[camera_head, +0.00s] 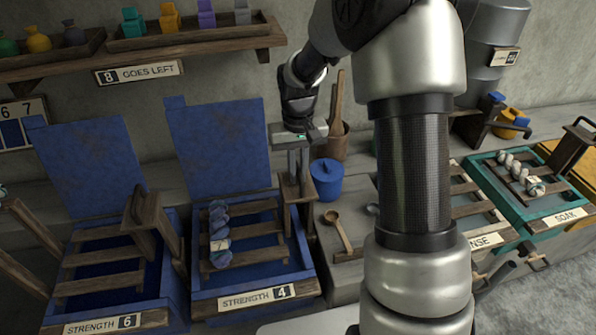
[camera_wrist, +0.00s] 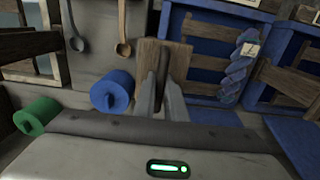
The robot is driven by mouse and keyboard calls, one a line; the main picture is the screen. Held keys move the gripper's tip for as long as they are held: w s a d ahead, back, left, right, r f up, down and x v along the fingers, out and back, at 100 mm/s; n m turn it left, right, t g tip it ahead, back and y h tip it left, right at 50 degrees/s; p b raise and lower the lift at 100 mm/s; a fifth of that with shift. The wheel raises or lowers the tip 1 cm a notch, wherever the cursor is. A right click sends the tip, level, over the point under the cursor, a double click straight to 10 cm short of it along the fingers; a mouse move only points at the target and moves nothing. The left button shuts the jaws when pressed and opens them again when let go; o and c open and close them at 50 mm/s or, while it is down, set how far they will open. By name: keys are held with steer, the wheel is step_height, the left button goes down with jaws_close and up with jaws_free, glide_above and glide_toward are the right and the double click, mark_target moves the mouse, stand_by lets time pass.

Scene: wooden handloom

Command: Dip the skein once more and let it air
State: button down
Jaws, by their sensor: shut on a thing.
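A blue twisted skein (camera_head: 219,235) with a pale tag lies on the wooden slatted rack of the blue vat labelled STRENGTH 4 (camera_head: 306,262). It also shows in the wrist view (camera_wrist: 236,75). My gripper (camera_head: 298,176) points down at the vat's right side, to the right of the skein. It is shut on an upright wooden handle (camera_head: 299,192) there; the handle also shows between the fingers in the wrist view (camera_wrist: 163,63). The vat's blue lid (camera_head: 220,145) stands open behind the rack. Any dye below the slats is hard to make out.
The STRENGTH 6 vat (camera_head: 112,308) stands open at left. A blue lidded pot (camera_head: 327,178) and a wooden spoon (camera_head: 336,228) are right of my gripper. A pale skein (camera_head: 518,170) lies on the SOAK vat at right. A shelf (camera_head: 190,42) hangs above.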

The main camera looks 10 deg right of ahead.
step_height(320, 180, down, 18)
steer(key=b, duration=1.1)
steer(key=shift+f+b, duration=0.15)
steer(key=shift+b, duration=0.25)
steer(key=shift+s, duration=0.1)
steer(key=shift+s+f, duration=0.15)
steer(key=shift+f, duration=0.05)
stand_by(3.1)
